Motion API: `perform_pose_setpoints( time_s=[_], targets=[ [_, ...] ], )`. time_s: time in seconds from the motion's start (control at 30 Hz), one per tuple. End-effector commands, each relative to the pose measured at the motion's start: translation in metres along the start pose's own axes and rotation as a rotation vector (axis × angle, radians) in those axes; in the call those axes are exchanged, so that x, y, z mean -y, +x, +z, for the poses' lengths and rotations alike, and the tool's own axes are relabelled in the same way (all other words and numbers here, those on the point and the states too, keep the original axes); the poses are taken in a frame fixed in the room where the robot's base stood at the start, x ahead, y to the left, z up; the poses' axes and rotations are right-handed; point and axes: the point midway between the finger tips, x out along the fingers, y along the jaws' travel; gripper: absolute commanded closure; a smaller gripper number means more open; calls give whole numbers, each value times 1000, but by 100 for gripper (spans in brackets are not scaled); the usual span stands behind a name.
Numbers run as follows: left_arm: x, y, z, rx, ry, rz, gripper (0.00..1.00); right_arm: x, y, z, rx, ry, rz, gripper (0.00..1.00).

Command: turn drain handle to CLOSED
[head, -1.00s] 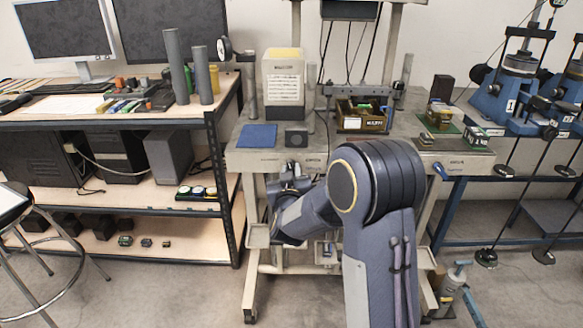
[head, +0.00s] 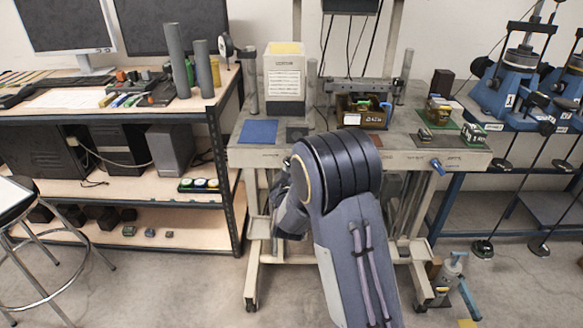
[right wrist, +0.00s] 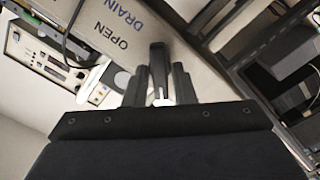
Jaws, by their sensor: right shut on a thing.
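The drain handle (right wrist: 158,56) shows in the right wrist view as a dark lever in front of a pale panel (right wrist: 100,15). The words OPEN and DRAIN are printed on the panel beside it. My right gripper (right wrist: 159,84) is shut on the handle, one dark finger on each side of it. A CLOSED mark does not show. In the head view my right arm stands in front of the grey bench (head: 262,155), with its wrist low at the bench front. The arm hides the drain handle and the fingertips there. My left gripper is not in view.
A blue lever (head: 437,167) sits on the bench front at the right. A blue mat (head: 258,131), a labelled box (head: 284,85) and a parts bin (head: 362,112) are on the bench top. Wooden shelving (head: 100,120) stands left. A stool (head: 20,200) is at far left.

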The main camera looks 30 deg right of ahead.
Motion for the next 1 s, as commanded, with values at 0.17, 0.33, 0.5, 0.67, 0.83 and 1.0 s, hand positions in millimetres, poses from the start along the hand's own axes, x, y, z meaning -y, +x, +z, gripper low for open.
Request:
perform_pose_setpoints(
  time_s=[0.17, 0.33, 0.5, 0.67, 0.83, 1.0],
  targets=[
    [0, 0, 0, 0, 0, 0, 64, 1, -1, 1, 2, -6, -3, 99],
    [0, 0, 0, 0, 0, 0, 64, 2, -1, 1, 2, -6, -4, 99],
    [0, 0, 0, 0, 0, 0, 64, 1, 0, 1, 2, -5, -3, 64],
    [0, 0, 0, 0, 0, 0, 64, 1, 0, 0, 1, -4, -2, 64],
    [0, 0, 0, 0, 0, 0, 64, 1, -6, 0, 0, -3, -2, 64],
    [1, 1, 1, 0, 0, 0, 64, 1, -33, 0, 1, -3, -4, 64]
  ],
)
